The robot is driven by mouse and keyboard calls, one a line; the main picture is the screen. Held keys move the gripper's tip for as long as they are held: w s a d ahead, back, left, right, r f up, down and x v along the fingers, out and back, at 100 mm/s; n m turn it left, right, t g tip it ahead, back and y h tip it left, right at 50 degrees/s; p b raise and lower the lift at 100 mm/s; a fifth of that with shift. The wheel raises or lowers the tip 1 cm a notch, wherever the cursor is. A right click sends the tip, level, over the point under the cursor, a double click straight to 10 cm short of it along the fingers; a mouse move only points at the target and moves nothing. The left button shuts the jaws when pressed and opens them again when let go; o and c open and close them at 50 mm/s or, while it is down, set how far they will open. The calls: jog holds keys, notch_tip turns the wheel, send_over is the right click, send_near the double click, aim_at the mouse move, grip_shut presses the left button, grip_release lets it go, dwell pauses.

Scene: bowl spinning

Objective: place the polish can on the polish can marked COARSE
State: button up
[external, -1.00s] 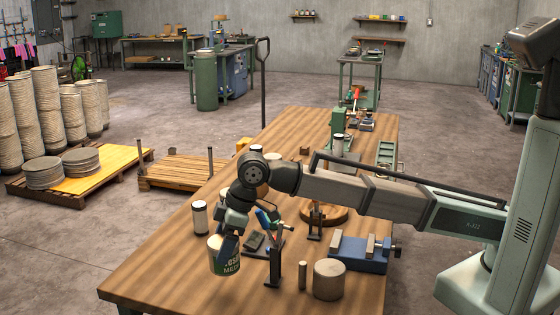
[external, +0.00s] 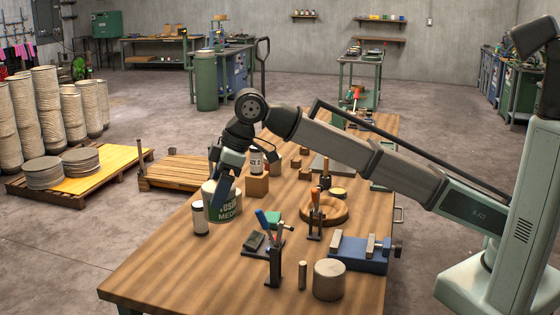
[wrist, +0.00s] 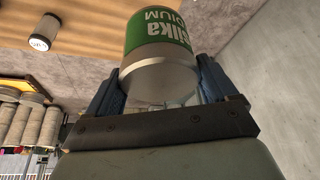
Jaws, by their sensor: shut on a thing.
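My gripper (external: 228,185) is shut on a white polish can with a green band reading MEDIUM (external: 221,207). The can also fills the upper middle of the wrist view (wrist: 155,60), between the two dark blue fingers. It appears held above the left side of the wooden table. A small white cylinder with dark ends (external: 200,218) stands just left of the held can. Another white cylinder with a dark band (external: 257,163) stands on a wooden block behind the gripper. I cannot read COARSE on any can here.
The wooden table (external: 170,275) has clear room at its front left. A tool stand (external: 273,265), a blue vise (external: 358,252), a round grey-brown block (external: 329,280) and a round wooden tray (external: 342,212) stand to the right.

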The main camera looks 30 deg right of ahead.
jog(key=w+d+m+t, duration=0.15)
jog(key=w+d, duration=0.45)
jog(key=w, duration=0.7)
jog(key=w+d+m+h, duration=0.15)
jog(key=w+d, duration=0.35)
jog(key=w, duration=0.7)
jog(key=w+d+m+y, duration=0.15)
jog(key=w+d, duration=0.45)
jog(key=w, duration=0.7)
jog(key=w+d+m+t+h, duration=0.1)
jog(key=w+d+m, duration=0.2)
jog(key=w+d, duration=1.1)
jog(key=w+d+m+h, duration=0.2)
jog(key=w+d+m, duration=0.1)
jog(key=w+d, duration=1.05)
jog(key=shift+n, duration=0.35)
jog(key=shift+s+d+f, duration=0.35)
jog(key=shift+s+f, duration=0.1)
jog(key=shift+f, duration=2.1)
jog(key=shift+s+d+f, duration=0.3)
jog(key=shift+s+f, duration=0.1)
jog(key=shift+f, duration=2.15)
jog(key=shift+s+d+f, duration=0.35)
jog(key=shift+s+f, duration=0.1)
jog(key=shift+f, duration=2.1)
jog(key=shift+f, duration=0.15)
jog(key=o, duration=1.1)
